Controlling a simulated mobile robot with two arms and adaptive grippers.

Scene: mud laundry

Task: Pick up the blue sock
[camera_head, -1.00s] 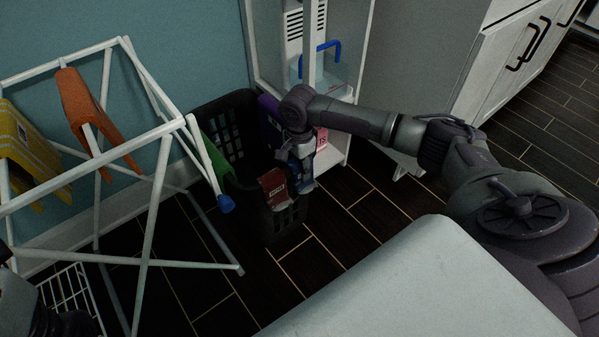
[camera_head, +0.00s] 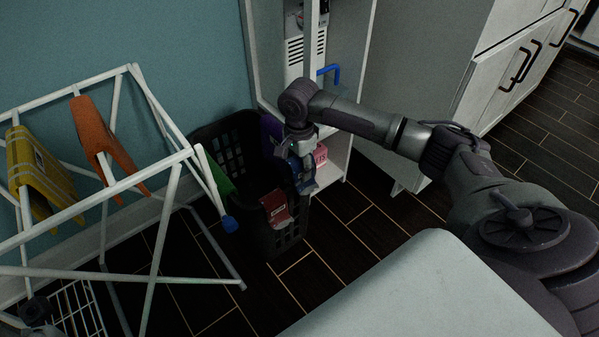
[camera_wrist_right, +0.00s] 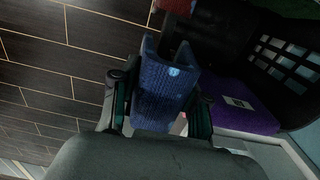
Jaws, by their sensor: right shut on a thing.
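My right gripper (camera_head: 300,152) is shut on the blue sock (camera_head: 305,178), which hangs below it beside the dark laundry basket. In the right wrist view the blue sock (camera_wrist_right: 160,92) is folded in a U shape between the fingers of the gripper (camera_wrist_right: 160,100). A small light mark shows on the sock. Part of what looks like my left gripper (camera_head: 36,312) shows at the lower left edge, and its jaws cannot be made out.
The dark basket (camera_head: 268,240) has a red cloth (camera_head: 277,208) over its front rim and a purple one (camera_head: 269,130) at its back. A white drying rack (camera_head: 165,200) holds yellow, orange and green cloths at left. A white shelf (camera_head: 345,100) stands behind the gripper.

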